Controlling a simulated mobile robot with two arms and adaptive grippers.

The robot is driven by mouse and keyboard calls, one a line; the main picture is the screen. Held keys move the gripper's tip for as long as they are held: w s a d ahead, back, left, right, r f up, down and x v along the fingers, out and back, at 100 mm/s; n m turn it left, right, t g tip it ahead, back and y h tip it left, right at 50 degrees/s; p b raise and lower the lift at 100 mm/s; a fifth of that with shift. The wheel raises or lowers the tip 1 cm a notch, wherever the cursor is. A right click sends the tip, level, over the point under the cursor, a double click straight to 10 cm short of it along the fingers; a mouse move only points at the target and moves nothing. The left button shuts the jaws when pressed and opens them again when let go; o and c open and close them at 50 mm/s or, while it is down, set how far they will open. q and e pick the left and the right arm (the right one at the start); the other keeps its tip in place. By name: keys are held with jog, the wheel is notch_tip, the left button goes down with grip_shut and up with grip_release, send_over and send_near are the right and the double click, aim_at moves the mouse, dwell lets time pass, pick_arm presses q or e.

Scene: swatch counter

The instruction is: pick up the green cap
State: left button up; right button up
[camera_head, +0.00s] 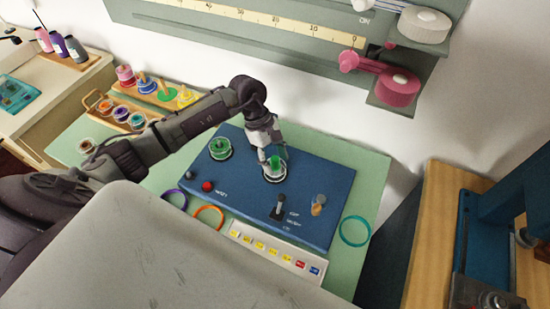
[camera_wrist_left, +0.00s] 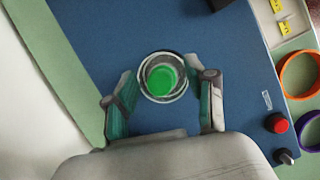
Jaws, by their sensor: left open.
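The green cap (camera_head: 275,162) sits in a round, light-rimmed holder on the blue panel (camera_head: 325,180). In the left wrist view the green cap (camera_wrist_left: 162,77) shows inside its pale ring, ahead of the fingers. My left gripper (camera_head: 272,149) reaches down over the cap from behind. Its two fingers (camera_wrist_left: 162,100) are apart, one on each side of the holder, and nothing is held between them. I cannot tell whether a finger touches the holder. My right gripper is not in view.
Another green round piece (camera_head: 220,148) stands left on the panel. A red knob (camera_head: 207,186), a black lever (camera_head: 279,208) and a tan knob (camera_head: 318,204) stand nearer the front. Orange (camera_head: 209,217) and teal (camera_head: 354,230) rings lie on the green mat. A labelled strip (camera_head: 275,253) lies in front.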

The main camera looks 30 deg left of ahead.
pick_arm(q)
jog(key=c, duration=0.9)
